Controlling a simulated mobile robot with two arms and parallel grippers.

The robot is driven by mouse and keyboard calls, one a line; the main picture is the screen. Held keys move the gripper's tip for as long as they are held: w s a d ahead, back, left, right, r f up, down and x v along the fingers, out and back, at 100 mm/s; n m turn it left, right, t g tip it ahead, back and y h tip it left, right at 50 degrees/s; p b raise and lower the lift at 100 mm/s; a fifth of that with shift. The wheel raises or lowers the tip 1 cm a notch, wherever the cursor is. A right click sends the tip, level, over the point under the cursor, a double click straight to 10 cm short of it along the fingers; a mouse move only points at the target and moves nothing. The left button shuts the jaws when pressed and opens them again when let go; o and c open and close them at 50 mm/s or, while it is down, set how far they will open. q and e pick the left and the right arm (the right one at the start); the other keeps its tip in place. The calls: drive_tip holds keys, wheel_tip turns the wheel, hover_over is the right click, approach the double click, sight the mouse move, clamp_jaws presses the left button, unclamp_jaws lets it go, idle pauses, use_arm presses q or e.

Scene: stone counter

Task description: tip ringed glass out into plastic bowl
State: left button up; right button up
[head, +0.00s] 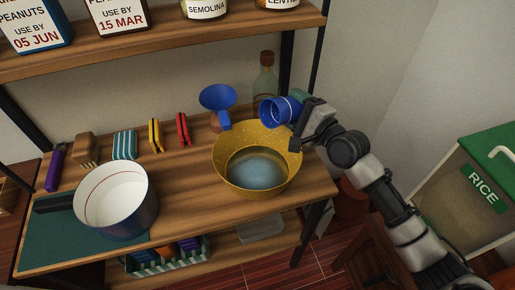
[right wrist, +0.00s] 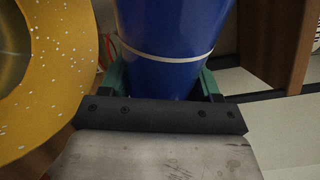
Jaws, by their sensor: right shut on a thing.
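The ringed glass (head: 279,111) is blue with a pale ring and lies tilted far over, its mouth toward the left, above the far right rim of the yellow plastic bowl. My right gripper (head: 300,117) is shut on it. In the right wrist view the glass (right wrist: 172,30) sits between the green fingers (right wrist: 165,82). The speckled yellow bowl (head: 228,170) stands on the wooden counter with a bluish, water-like pool in it. The bowl's wall (right wrist: 75,60) also shows at the left of the right wrist view. The inside of the glass is hidden. My left gripper is not in view.
A blue funnel (head: 217,98) and a glass bottle (head: 264,78) stand behind the bowl. A white-lined pot (head: 116,198) is at the left, with pegs, a brush and a striped cloth (head: 124,145) behind it. A shelf with jars (head: 150,42) runs above.

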drive_tip(key=shift+r+m+p, duration=0.25)
drive_tip(key=shift+m+p, duration=0.25)
drive_tip(key=m+p, duration=0.3)
drive_tip(key=r+m+p, duration=0.1)
drive_tip(key=m+p, duration=0.1)
drive_tip(key=shift+s+a, duration=0.3)
drive_tip(key=shift+a, duration=0.1)
drive_tip(key=m, duration=0.1)
drive_tip(key=f+m+p, duration=0.1)
drive_tip(key=m, duration=0.1)
drive_tip(key=w+d+m, duration=0.1)
drive_tip(key=shift+f+m, duration=0.15)
drive_tip(key=shift+m, duration=0.15)
drive_tip(key=shift+d+r+m+p, duration=0.1)
drive_tip(key=shift+r+m+p, duration=0.35)
drive_tip(key=shift+p, duration=0.5)
drive_tip(key=shift+w+m+p, duration=0.15)
drive_tip(key=shift+m+p, duration=0.15)
drive_tip(key=shift+m, duration=0.05)
drive_tip(key=shift+d+f+m+p, duration=0.2)
drive_tip(key=shift+f+m+p, duration=0.15)
drive_tip(key=shift+m, duration=0.65)
drive_tip(key=shift+w+f, duration=0.1)
drive_tip(key=shift+f, duration=0.05)
